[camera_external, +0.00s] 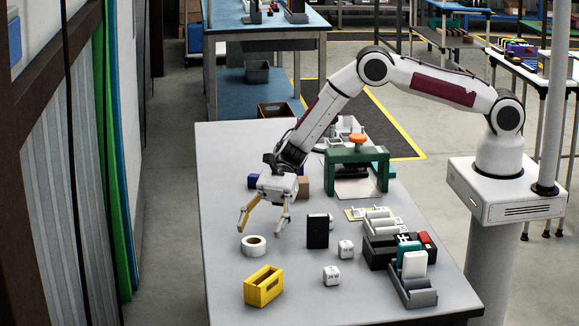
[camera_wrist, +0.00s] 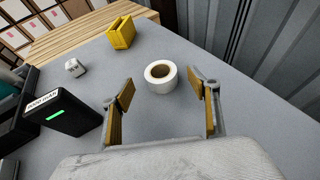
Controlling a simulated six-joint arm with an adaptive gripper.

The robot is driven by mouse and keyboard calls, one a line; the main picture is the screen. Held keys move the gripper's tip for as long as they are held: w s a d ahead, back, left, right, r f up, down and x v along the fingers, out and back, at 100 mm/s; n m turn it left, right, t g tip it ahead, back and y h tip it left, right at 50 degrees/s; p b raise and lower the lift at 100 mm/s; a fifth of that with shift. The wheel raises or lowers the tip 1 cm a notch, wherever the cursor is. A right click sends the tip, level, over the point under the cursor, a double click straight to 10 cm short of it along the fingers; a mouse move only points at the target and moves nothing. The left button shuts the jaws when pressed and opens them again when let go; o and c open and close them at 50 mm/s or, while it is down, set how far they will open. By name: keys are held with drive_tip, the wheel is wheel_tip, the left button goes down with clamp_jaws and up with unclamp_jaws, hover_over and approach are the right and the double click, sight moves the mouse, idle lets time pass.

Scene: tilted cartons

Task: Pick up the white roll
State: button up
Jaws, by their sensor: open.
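The white roll (camera_external: 253,244) lies flat on the grey table, its hole facing up with a brown core inside. In the wrist view the white roll (camera_wrist: 161,76) sits ahead of and roughly between my fingers, apart from both. My gripper (camera_external: 262,228) is open and empty, pointing down above the table near the roll. In the wrist view my gripper (camera_wrist: 163,108) shows its two tan-padded fingers spread wide. Nothing hides the roll.
A yellow crate (camera_external: 263,286) stands near the roll, towards the front. A black box (camera_external: 317,231) stands upright to the right, with white cubes (camera_external: 346,249) (camera_external: 331,275) nearby. Dark and grey bins (camera_external: 412,290) are further right. A green frame (camera_external: 357,170) stands behind. The table's left side is clear.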

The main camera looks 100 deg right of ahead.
sight(257, 237)
drive_tip(key=shift+f+x, duration=0.15)
drive_tip(key=shift+x, duration=0.8)
drive_tip(key=shift+f+x, duration=0.2)
drive_tip(key=shift+x, duration=0.8)
drive_tip(key=shift+w+a+f, duration=0.25)
drive_tip(key=shift+a, duration=0.2)
drive_tip(key=c, duration=1.2)
